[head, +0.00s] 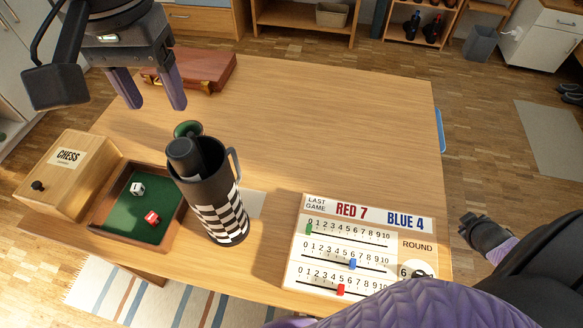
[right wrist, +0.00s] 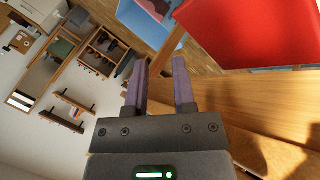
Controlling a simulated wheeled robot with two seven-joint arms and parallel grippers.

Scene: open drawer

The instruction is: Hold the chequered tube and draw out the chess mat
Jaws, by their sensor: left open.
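The chequered tube (head: 225,218) is a dark cup-like holder with a side handle and a black-and-white checked band. It stands on the front left of the table, leaning slightly in the picture. A dark cylinder (head: 184,154) and a green round end (head: 188,129) show at its mouth; I cannot tell which is the chess mat. My left gripper (head: 157,106) is open and empty, above the table, up and left of the tube. My right gripper (right wrist: 160,62) is open and empty in the right wrist view, away from the tube.
A dice tray (head: 180,214) and a wooden chess box (head: 62,172) stand left of the tube. A scoreboard (head: 424,228) lies to its right, a brown case (head: 210,72) behind. The table's middle is clear. A red object (right wrist: 255,30) is near my right gripper's view.

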